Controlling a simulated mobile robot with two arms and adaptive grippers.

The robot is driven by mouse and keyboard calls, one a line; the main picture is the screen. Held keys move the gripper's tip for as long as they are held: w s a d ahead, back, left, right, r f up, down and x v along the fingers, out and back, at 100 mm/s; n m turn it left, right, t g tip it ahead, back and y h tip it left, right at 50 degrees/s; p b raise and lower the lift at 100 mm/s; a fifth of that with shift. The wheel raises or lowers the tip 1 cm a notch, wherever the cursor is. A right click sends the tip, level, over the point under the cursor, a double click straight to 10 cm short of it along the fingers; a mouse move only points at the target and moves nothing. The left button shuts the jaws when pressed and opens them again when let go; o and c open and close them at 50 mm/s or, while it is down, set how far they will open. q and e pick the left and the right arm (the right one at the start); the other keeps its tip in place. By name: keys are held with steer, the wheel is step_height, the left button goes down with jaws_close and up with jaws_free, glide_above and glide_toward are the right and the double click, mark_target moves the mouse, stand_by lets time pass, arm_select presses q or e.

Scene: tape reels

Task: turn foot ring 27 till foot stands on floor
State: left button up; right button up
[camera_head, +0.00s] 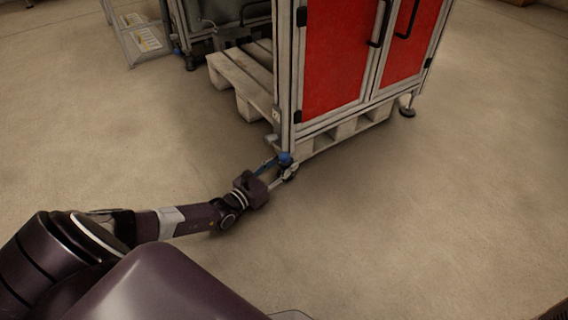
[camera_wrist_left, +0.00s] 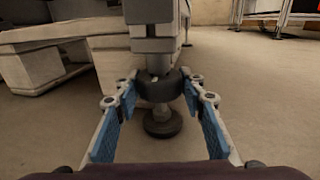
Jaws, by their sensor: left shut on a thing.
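The foot ring (camera_wrist_left: 161,86) is a dark, thick ring around a metal stem under the corner post of the red-doored cabinet. It sits between the blue-padded fingers of my left gripper (camera_wrist_left: 159,94), which is shut on it from both sides. Below the ring, the round dark foot (camera_wrist_left: 162,123) hangs on the stem close to the floor; I cannot tell if it touches. In the head view my left gripper (camera_head: 279,168) reaches low to the cabinet's near corner and partly hides the ring and foot. No number is readable on the ring. My right gripper is not in view.
The red-doored cabinet (camera_head: 337,55) stands over the ring, with a pallet (camera_head: 243,80) beneath and behind it. Another foot (camera_head: 407,112) shows at its right corner. The floor (camera_head: 430,210) in front and to the right is clear.

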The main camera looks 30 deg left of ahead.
arm_select(q)
steer(key=shift+d+m+h, duration=0.1)
steer(key=shift+m+h, duration=0.2)
steer(key=shift+h, duration=0.1)
steer(key=o, duration=1.2)
steer(key=shift+w, duration=0.1)
steer(key=shift+s+a, duration=0.2)
steer(key=shift+s, duration=0.35)
steer(key=v, duration=1.1)
steer(key=shift+r, duration=0.15)
